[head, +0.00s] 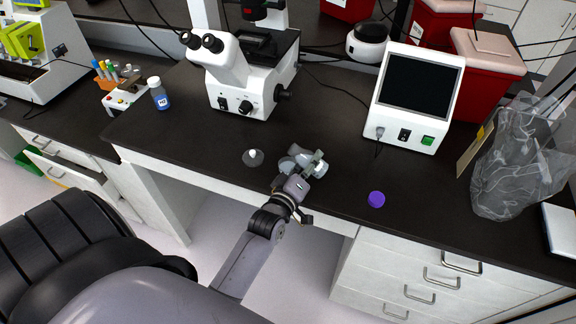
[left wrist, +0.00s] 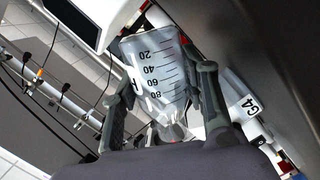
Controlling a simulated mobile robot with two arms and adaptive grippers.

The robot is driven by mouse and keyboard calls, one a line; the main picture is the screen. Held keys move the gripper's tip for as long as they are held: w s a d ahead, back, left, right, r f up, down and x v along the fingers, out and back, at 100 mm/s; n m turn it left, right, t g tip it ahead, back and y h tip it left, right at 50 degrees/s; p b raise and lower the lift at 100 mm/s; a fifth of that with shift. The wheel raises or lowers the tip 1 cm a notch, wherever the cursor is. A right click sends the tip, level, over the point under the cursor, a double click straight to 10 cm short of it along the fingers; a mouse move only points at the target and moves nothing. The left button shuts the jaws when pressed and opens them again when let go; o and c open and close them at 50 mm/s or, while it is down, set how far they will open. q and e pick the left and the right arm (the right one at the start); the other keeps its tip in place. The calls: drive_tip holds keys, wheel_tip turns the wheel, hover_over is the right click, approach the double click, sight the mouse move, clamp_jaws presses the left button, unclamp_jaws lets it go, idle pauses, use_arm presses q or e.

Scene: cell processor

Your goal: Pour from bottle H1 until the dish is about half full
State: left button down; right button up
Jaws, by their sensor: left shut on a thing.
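My left gripper (head: 304,164) is over the dark bench near its front edge and is shut. In the left wrist view its two fingers flank a clear tapered vessel (left wrist: 157,72) with marks from 20 to 80, which it grips. A letter on its side is only partly readable, so I cannot confirm H1. I cannot tell its tilt or its liquid level. A small grey round thing with a white top (head: 253,157) sits on the bench left of the gripper; I cannot tell whether it is the dish. My right gripper is not in view.
A bottle with blue liquid (head: 160,97) stands at the left, near a microscope (head: 240,80). A purple cap-like disc (head: 377,199) lies right of the gripper. A screen device (head: 417,95), red bins (head: 483,75) and a clear bag (head: 507,170) stand at the right.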

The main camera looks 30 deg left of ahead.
use_arm(q)
drive_tip(key=shift+r+n, duration=0.25)
drive_tip(key=shift+n, duration=0.05)
drive_tip(key=shift+d+r+n, duration=0.1)
drive_tip(key=shift+r+n, duration=0.15)
drive_tip(key=shift+n, duration=0.25)
drive_tip(key=shift+r+n+p, duration=0.3)
drive_tip(key=shift+n+p, duration=0.05)
drive_tip(key=shift+n, duration=0.15)
drive_tip(key=shift+r+n+t, duration=0.3)
drive_tip(key=shift+r+n, duration=0.05)
drive_tip(key=shift+n, duration=0.25)
